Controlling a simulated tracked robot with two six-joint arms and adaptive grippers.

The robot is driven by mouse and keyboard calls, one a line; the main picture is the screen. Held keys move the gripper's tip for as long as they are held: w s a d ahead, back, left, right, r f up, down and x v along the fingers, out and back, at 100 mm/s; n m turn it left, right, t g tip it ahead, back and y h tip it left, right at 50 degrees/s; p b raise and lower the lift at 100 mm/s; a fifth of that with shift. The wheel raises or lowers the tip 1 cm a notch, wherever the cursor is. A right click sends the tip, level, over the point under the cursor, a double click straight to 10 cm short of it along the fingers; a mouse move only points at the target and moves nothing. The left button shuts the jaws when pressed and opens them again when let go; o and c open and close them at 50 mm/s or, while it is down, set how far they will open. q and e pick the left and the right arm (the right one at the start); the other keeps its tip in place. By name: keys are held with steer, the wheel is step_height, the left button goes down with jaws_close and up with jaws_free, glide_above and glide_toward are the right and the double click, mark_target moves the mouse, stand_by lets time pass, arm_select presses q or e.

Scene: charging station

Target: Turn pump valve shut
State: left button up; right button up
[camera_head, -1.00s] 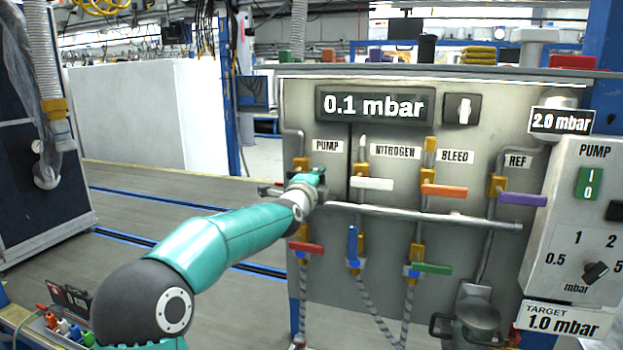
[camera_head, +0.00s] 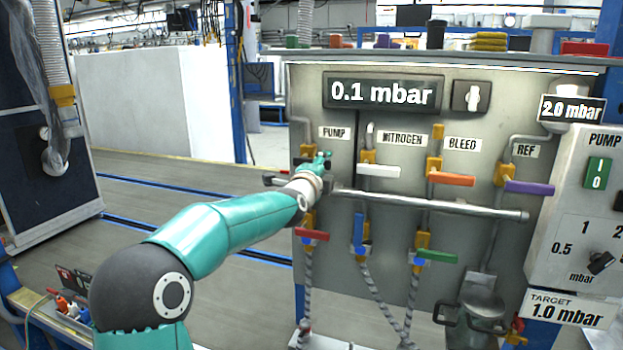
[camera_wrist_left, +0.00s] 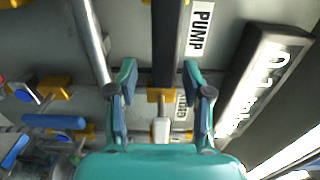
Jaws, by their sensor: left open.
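The pump valve's yellow body (camera_head: 307,150) is on the panel's left, under the PUMP label (camera_head: 334,132). My left gripper (camera_head: 318,164) is in front of it and hides much of the valve. In the left wrist view the two teal fingers of this gripper (camera_wrist_left: 159,78) are apart, and nothing is pinched. A dark bar (camera_wrist_left: 169,45), apparently the pump valve's handle, runs beside the PUMP label (camera_wrist_left: 201,27) and toward the gap between the fingertips. I cannot tell whether they touch. The display (camera_head: 385,93) reads 0.1 mbar. My right gripper is not in view.
A white handle (camera_head: 378,171) sits close right of the gripper, under the NITROGEN label. A horizontal metal rail (camera_head: 430,204) crosses the panel just below. A red handle (camera_head: 312,235) and a blue one (camera_head: 359,229) are lower. The floor left of the panel is open.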

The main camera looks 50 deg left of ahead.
arm_select(q)
steer(key=v, duration=1)
steer(key=shift+s+d, duration=0.25)
steer(key=shift+s, duration=0.05)
steer(key=shift+f, duration=0.15)
